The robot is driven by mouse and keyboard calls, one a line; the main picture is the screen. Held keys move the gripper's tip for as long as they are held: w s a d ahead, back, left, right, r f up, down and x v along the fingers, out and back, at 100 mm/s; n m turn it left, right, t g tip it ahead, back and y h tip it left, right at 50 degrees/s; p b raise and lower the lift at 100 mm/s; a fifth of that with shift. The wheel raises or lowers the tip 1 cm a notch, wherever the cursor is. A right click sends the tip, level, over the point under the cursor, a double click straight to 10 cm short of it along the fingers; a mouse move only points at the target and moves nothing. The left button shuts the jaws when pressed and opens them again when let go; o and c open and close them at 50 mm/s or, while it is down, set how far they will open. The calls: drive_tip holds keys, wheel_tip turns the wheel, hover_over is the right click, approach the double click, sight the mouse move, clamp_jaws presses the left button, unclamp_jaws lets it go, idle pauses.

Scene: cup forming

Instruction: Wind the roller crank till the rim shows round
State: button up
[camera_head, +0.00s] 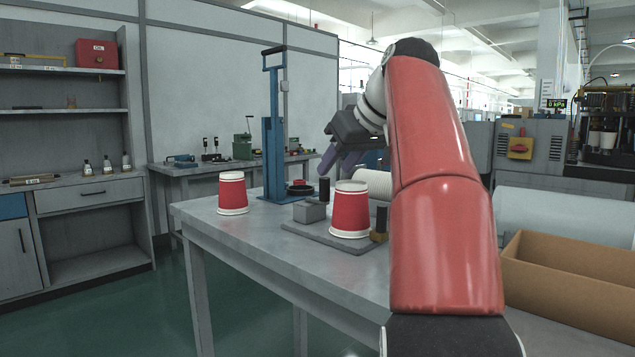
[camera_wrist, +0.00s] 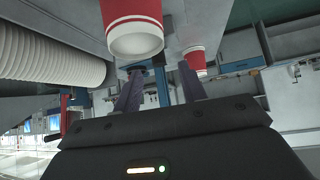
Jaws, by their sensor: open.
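A red cup (camera_head: 350,208) with white bands stands, wider end down, on a grey base plate (camera_head: 308,233). A grey block (camera_head: 309,212) sits on the plate left of the cup, with a black upright grip (camera_head: 324,189) beside it. A short dark and brass post (camera_head: 380,222) stands right of the cup. I cannot tell for sure which piece is the crank. My gripper (camera_head: 335,168) is open and empty above and behind the cup. In the wrist view its fingers (camera_wrist: 159,70) are spread, and the cup (camera_wrist: 136,35) shows beyond them.
A second red cup (camera_head: 233,193) stands at the table's left. A tall blue press stand (camera_head: 274,125) rises behind the plate. A ribbed white roll (camera_wrist: 50,55) lies close to my gripper. An open cardboard box (camera_head: 565,285) is at right. The table's front left is clear.

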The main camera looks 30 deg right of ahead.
sight(328, 177)
drive_tip(key=shift+w+f, duration=0.3)
drive_tip(key=shift+w, duration=0.3)
drive_tip(key=x, duration=0.6)
drive_tip(key=shift+w+f, duration=0.25)
drive_tip(key=shift+f, duration=0.05)
drive_tip(key=shift+c, duration=0.3)
clamp_jaws()
